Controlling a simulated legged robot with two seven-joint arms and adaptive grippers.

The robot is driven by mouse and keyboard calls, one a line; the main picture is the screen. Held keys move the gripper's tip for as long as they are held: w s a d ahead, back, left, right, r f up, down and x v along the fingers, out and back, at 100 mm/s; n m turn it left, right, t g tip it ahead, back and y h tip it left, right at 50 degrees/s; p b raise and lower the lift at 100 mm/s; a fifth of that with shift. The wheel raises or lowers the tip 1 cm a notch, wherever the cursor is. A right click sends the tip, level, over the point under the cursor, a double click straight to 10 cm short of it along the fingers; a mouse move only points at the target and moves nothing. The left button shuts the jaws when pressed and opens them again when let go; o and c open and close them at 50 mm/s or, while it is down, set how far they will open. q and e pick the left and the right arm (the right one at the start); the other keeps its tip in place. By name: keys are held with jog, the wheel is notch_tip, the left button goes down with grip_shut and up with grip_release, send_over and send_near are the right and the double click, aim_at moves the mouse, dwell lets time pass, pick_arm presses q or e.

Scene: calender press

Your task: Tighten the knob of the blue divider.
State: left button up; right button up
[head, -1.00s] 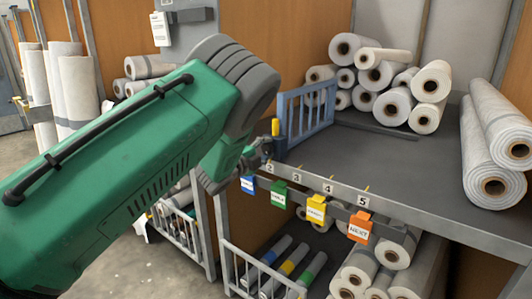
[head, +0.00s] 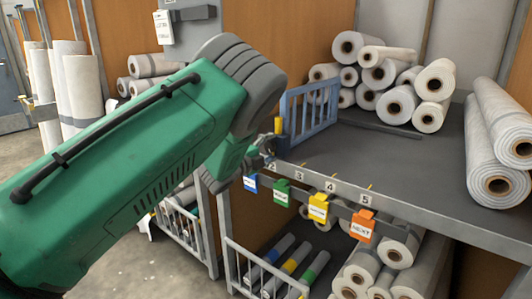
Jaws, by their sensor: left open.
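The blue divider (head: 311,112), a barred blue frame, stands upright at the left end of the grey shelf (head: 400,165). A small yellow piece (head: 278,125) shows at the divider's front end; I cannot tell whether it is the knob. My left gripper (head: 266,154) is open at the shelf's front left corner, just below the yellow piece. My green arm and dark wrist hide part of this gripper. It is too small to tell whether its fingers touch the divider or are around a knob. My right gripper is not in view.
Numbered labels and coloured tags, such as the orange tag (head: 362,226), hang along the shelf's front edge. White rolls (head: 397,104) are piled at the shelf's back, and large rolls (head: 497,150) lie at its right. The middle of the shelf is clear. More rolls lie below.

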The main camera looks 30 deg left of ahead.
pick_arm(q)
jog(key=s+a, duration=0.1)
jog(key=s, duration=1)
jog(key=shift+s+f, duration=0.15)
jog(key=shift+s, duration=0.2)
